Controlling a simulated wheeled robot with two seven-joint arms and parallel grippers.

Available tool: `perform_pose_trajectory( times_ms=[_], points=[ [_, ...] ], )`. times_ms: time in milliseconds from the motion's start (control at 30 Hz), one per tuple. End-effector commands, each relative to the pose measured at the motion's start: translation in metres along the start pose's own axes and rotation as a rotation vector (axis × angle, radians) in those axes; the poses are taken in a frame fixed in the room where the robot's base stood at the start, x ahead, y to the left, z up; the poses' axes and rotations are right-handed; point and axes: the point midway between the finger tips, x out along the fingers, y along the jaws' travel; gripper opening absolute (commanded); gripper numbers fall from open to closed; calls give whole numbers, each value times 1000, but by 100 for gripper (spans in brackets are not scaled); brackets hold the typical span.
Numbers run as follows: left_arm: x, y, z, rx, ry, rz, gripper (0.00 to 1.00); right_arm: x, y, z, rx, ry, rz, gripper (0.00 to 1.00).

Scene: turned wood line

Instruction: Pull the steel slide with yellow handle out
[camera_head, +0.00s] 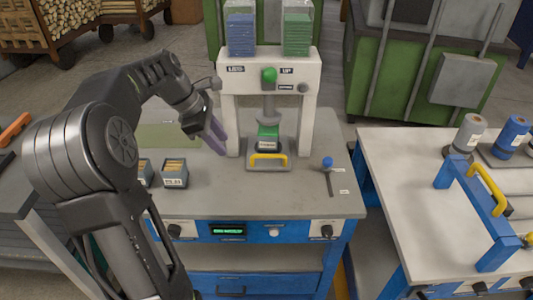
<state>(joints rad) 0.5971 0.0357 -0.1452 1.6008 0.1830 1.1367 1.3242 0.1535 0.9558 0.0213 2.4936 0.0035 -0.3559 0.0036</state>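The steel slide (254,167) lies at the base of a white press frame (229,110) on the grey bench. Its yellow handle (268,157) faces the front edge of the bench. A green and white piece (268,135) stands under the press head, just behind the handle. My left gripper (219,142), with purple fingers, hangs beside the left post of the press, left of the handle and apart from it. Its fingers overlap from this angle, so I cannot tell whether they are open. My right gripper is not in view.
Two small boxes (174,180) stand on the left of the bench. A blue-knobbed lever (328,163) stands right of the slide. The right-hand table (410,170) holds a blue frame with another yellow handle (487,188). The bench in front of the slide is clear.

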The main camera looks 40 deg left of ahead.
Motion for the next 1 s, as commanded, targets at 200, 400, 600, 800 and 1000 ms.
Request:
perform_pose_trajectory(
  times_ms=[200, 400, 600, 800, 1000],
  points=[
    [34, -7, -14, 1, 0, 0, 34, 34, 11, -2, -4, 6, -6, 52],
    [44, -9, -18, 1, 0, 0, 34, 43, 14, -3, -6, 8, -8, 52],
    [42, -9, -17, 1, 0, 0, 34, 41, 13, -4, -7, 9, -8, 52],
    [43, -8, -15, 1, 0, -1, 34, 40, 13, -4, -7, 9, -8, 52],
    [50, 0, 1, 3, -1, -3, 34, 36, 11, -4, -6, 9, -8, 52]
  ],
)
